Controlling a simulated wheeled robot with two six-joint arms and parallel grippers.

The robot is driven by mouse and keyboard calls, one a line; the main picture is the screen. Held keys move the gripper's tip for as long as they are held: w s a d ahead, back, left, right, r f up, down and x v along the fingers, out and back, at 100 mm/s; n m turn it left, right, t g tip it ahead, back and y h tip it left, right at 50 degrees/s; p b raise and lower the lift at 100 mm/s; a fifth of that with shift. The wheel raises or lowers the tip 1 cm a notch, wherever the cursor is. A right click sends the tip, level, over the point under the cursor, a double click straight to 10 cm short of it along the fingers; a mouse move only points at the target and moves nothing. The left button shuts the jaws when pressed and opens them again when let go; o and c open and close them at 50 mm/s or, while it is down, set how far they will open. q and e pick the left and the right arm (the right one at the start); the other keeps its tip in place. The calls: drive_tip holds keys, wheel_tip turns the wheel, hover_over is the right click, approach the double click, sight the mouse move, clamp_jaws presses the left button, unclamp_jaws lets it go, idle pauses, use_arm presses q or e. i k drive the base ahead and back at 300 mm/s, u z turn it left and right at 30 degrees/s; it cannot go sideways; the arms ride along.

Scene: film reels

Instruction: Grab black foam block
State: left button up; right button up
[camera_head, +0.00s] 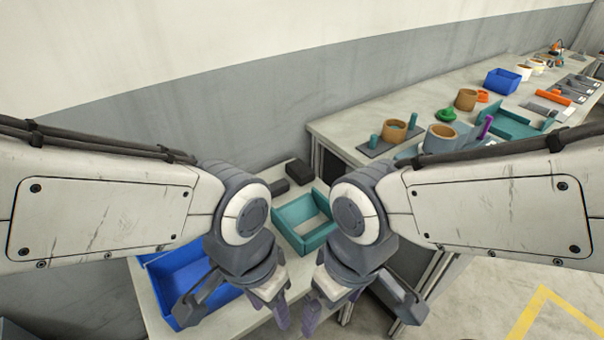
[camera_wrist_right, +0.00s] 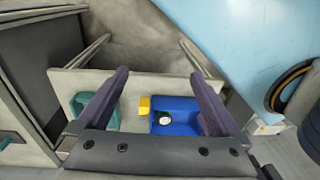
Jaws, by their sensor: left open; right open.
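Two black blocks lie at the back of the small white table in the head view, one (camera_head: 300,171) behind and right of the other (camera_head: 279,187). I cannot tell from looks which is foam. My left gripper (camera_head: 268,306) and my right gripper (camera_head: 328,307) hang side by side in front of them, both open and apart from the blocks. No finger touches a block. The right wrist view shows the open, empty fingers of my right gripper (camera_wrist_right: 158,84); I make out no black block there.
A teal tray (camera_head: 293,211) sits just in front of the blocks. A blue bin (camera_head: 163,277) stands at the table's left; in the wrist view, a yellow item (camera_wrist_right: 145,104) is at its edge. A longer bench (camera_head: 345,132) with several parts stands to the right. A wall rises behind.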

sight(302, 174)
drive_tip(key=z, duration=1.65)
drive_tip(key=i, duration=0.9)
drive_tip(key=u, duration=2.95)
